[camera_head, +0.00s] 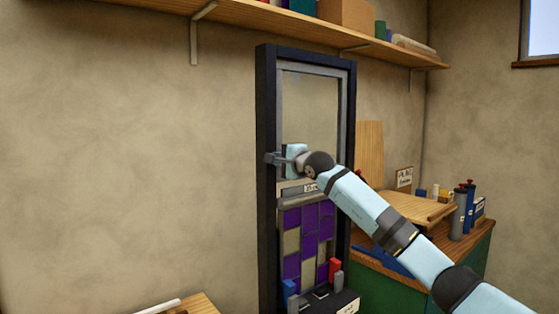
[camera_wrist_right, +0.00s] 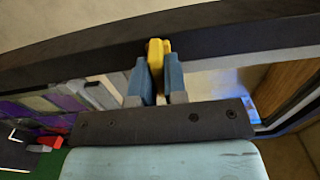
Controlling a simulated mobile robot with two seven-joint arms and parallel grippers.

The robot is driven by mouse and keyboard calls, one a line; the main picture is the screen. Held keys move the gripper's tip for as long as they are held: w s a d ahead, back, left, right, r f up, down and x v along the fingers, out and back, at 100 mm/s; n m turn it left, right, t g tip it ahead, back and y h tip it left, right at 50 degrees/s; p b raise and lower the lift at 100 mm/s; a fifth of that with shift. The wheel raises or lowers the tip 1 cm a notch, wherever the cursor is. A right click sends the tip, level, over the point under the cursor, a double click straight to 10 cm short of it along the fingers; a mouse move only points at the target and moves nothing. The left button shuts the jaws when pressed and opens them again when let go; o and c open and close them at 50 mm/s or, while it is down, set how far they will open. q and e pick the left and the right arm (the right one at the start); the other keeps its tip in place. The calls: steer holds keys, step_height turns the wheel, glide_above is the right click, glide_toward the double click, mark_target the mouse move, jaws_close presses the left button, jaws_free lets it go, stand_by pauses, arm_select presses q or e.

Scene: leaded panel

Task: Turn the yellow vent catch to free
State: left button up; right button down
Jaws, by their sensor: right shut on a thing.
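The yellow vent catch (camera_wrist_right: 155,57) shows in the right wrist view, at the dark frame bar. My right gripper (camera_wrist_right: 157,82) has its two blue-grey fingers on either side of the catch and is shut on it. In the head view my right gripper (camera_head: 275,158) reaches the left upright of the dark frame (camera_head: 266,110), about halfway up. The catch is hidden there behind the gripper. I cannot tell the catch's exact angle. My left gripper is not in view.
Below the gripper is a purple and beige leaded panel (camera_head: 309,229). Red and blue blocks stand near its foot. A green bench (camera_head: 470,262) with bottles and boards stands at right. A wooden shelf (camera_head: 240,14) runs above. Bare wall lies to the left.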

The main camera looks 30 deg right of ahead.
steer(key=shift+f+m+b, duration=0.25)
steer(key=shift+m+b, duration=0.75)
steer(key=shift+b, duration=0.15)
steer(key=m+b, duration=0.2)
steer(key=m, duration=0.1)
steer(key=shift+m+b, duration=0.3)
steer(key=shift+b, duration=0.05)
steer(key=shift+r+m+b, duration=0.1)
steer(key=shift+m+b, duration=0.35)
steer(key=shift+m, duration=0.45)
steer(key=m+b, duration=0.1)
steer(key=m, duration=0.3)
steer(key=shift+m, duration=0.3)
steer(key=m+b, duration=0.1)
steer(key=m, duration=0.2)
steer(key=shift+r, duration=0.1)
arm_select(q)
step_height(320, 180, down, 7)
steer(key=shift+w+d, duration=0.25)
arm_select(e)
steer(key=shift+m, duration=1.6)
steer(key=c, duration=1.2)
jaws_free()
